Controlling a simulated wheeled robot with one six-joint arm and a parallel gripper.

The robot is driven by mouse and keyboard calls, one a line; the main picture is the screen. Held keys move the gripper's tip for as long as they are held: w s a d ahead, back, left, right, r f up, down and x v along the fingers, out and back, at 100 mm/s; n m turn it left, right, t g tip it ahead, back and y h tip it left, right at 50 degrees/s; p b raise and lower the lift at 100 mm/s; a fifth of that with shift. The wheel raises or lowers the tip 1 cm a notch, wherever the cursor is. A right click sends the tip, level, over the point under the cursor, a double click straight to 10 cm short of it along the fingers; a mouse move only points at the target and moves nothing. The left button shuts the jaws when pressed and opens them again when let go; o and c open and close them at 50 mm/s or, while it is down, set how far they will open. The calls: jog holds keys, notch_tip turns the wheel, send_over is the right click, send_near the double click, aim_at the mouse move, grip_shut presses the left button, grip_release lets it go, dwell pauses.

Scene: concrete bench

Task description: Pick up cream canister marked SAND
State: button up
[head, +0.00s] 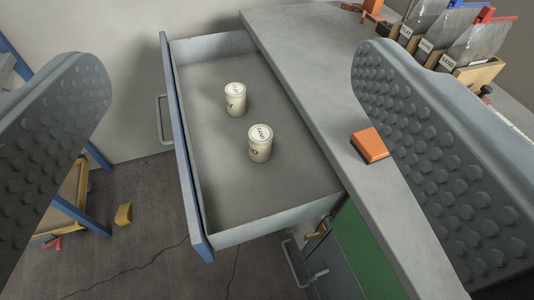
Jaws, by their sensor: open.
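The cream canister marked SAND (260,147) stands upright in the open drawer (222,203), nearer to me than a second cream canister (235,102). Its lid reads SAND and dark letters show on its side. The second canister also stands upright, and its label is too small to read surely. My gripper (235,150) is open and empty, with one large grey studded finger at each side of the picture. The canister shows between the fingers, farther off and apart from them.
The drawer has a blue front at its left and raised grey walls. The concrete bench top (310,70) lies to the right, with an orange block (370,145) near its edge. Labelled bags in a wooden holder (478,75) stand at the upper right. A yellow block (123,214) lies on the floor.

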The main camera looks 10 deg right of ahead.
jog(key=w+d+f+n+g, duration=0.1)
jog(key=w+d+f+g, duration=0.15)
jog(key=w+f, duration=0.4)
jog(key=w+d+f+n+g, duration=0.1)
jog(key=w+f+g, duration=0.3)
jog(key=w, duration=0.6)
jog(key=n+g+y, duration=0.2)
jog(key=n+g, duration=0.1)
jog(key=g, duration=0.3)
send_near(261, 133)
jog(key=x, duration=0.7)
jog(key=shift+d+f, duration=0.1)
jog(key=shift+f, duration=0.2)
jog(key=shift+x, duration=2.6)
jog(key=shift+c, duration=0.2)
jog(key=c, duration=1.3)
jog(key=shift+o, duration=0.2)
jog(key=shift+r, duration=0.2)
